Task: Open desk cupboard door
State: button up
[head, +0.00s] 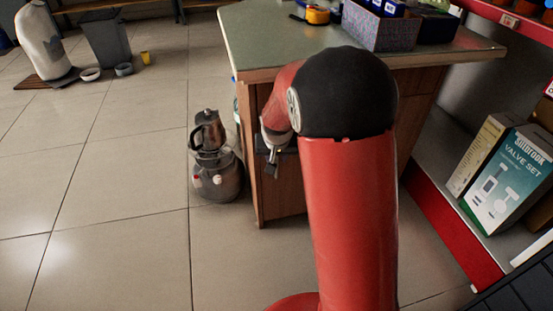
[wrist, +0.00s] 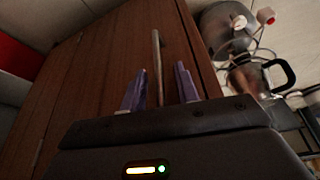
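The desk (head: 270,35) has a green top and brown wooden sides. Its cupboard door (wrist: 120,55) fills the middle of the wrist view and looks flush with the panels beside it. A thin metal bar handle (wrist: 157,50) stands out from the door. My gripper (wrist: 158,70) is open, with one finger on each side of the handle in that view; I cannot tell whether either finger touches it. In the head view my gripper (head: 273,168) is at the desk's wooden front, partly hidden by my arm, and the handle cannot be made out.
A moka pot on a round grey canister (head: 217,181) stands on the floor left of the desk, close to the cupboard. Valve boxes (head: 510,180) sit on a low red-edged shelf at right.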

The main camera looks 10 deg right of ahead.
jog(key=shift+w+f, duration=0.2)
jog(key=shift+f, duration=0.15)
grip_shut()
jog(key=shift+s+d, duration=0.1)
